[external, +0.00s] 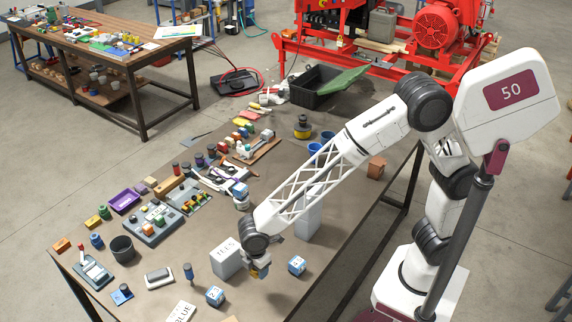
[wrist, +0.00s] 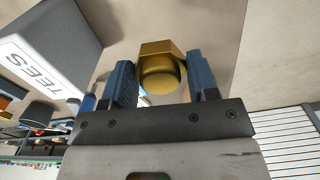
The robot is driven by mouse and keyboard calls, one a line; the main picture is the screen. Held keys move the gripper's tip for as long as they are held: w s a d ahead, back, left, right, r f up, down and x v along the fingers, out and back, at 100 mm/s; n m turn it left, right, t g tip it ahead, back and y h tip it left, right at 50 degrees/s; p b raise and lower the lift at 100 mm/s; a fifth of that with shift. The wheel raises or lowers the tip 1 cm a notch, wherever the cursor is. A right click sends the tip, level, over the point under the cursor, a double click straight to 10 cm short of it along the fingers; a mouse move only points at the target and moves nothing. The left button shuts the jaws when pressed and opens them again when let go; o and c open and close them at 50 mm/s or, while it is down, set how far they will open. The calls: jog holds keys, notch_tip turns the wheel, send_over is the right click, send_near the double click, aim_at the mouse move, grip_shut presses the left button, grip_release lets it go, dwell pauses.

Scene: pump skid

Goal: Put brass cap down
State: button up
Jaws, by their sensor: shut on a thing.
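The brass cap (wrist: 162,68) is a gold-coloured hexagonal piece with a round end, seen between the blue fingers of my gripper (wrist: 160,80) in the wrist view. The gripper is shut on it, one finger on each side. In the external view my gripper (external: 260,270) points down over the front part of the brown table, just right of the grey TEES box (external: 226,262). The cap is very small there and hard to make out. I cannot tell how high above the table it is held.
The TEES box also stands close by in the wrist view (wrist: 50,55). A blue-and-white cube (external: 297,265) is just right of my gripper, and another (external: 214,296) is at its lower left. A tall white block (external: 308,218) stands behind. Bare tabletop (external: 262,300) lies in front.

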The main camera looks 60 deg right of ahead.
jog(key=shift+r, duration=0.6)
jog(key=shift+w+a+r, duration=0.1)
jog(key=shift+w+r, duration=0.15)
jog(key=shift+r, duration=0.2)
jog(key=shift+w+a+r, duration=0.1)
jog(key=shift+w+r, duration=0.15)
jog(key=shift+r, duration=0.2)
jog(key=shift+w, duration=0.35)
jog(key=w+a+n, duration=0.1)
jog(key=w+a, duration=0.1)
jog(key=w, duration=1.4)
jog(key=w+a, duration=0.2)
jog(key=w, duration=1.5)
jog(key=shift+s+d+f, duration=0.1)
jog(key=shift+s+f, duration=0.05)
jog(key=shift+f, duration=1.15)
jog(key=shift+s+d+f, duration=0.1)
jog(key=shift+s+f, duration=0.05)
jog(key=shift+f, duration=1.1)
jog(key=shift+f, duration=3.15)
